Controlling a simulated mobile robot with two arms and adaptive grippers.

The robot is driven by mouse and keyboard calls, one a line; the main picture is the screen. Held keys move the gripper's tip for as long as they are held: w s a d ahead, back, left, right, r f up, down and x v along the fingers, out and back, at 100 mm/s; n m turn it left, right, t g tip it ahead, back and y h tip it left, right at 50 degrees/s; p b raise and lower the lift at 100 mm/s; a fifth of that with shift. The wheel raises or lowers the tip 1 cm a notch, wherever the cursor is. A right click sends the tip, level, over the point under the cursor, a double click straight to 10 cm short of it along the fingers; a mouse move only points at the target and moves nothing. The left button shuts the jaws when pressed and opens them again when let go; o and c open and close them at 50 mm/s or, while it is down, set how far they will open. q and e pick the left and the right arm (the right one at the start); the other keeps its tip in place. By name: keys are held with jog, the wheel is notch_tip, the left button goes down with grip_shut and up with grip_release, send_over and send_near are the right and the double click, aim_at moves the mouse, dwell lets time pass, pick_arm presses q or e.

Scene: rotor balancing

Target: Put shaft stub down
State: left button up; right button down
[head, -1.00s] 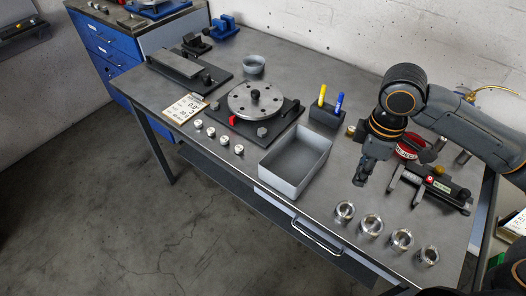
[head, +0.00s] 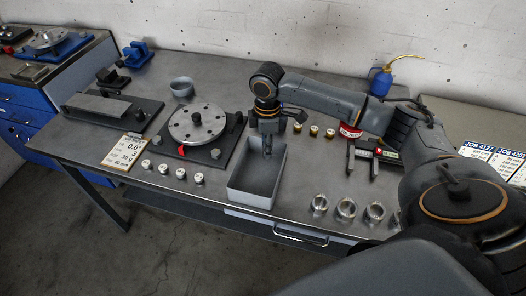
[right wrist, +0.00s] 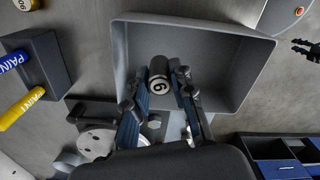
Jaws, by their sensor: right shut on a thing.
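My right gripper (head: 267,148) points down over the grey open tray (head: 246,199) on the bench. In the right wrist view the gripper (right wrist: 162,92) is shut on the shaft stub (right wrist: 158,84), a small cylinder with a dark body and a pale end marked 6. The tray (right wrist: 238,62) lies behind the stub there. I cannot tell whether the stub touches the tray floor. A dark jaw-like shape, probably my left gripper (right wrist: 302,48), shows small at the right edge of the wrist view. My left gripper is out of the head view.
The round drilled rotor plate (head: 197,122) on its black base stands just left of the tray. Several silver weights (head: 163,168) lie in front of it. Metal rings (head: 346,208) stand right of the tray. Paint markers (right wrist: 20,103) stand in a dark holder near the tray.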

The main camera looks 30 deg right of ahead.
jog(key=shift+w+d+f, duration=0.1)
jog(key=shift+w+f, duration=0.6)
jog(key=shift+f, duration=0.1)
jog(key=shift+w+d+f, duration=0.1)
jog(key=shift+w+f, duration=0.1)
jog(key=shift+f, duration=0.1)
notch_tip(320, 180, down, 3)
jog(key=shift+w+f+p, duration=0.1)
jog(key=shift+f+p, duration=0.05)
jog(key=shift+p, duration=0.45)
jog(key=c, duration=1.1)
grip_release()
jog(key=shift+f, duration=0.15)
jog(key=shift+c, duration=0.2)
pick_arm(q)
jog(key=shift+w+r, duration=0.2)
jog(key=shift+r, duration=0.45)
jog(key=shift+a+f+b, duration=0.15)
jog(key=shift+f+b, duration=0.7)
jog(key=shift+b, duration=0.05)
pick_arm(e)
notch_tip(320, 180, up, 12)
jog(key=shift+r, duration=0.2)
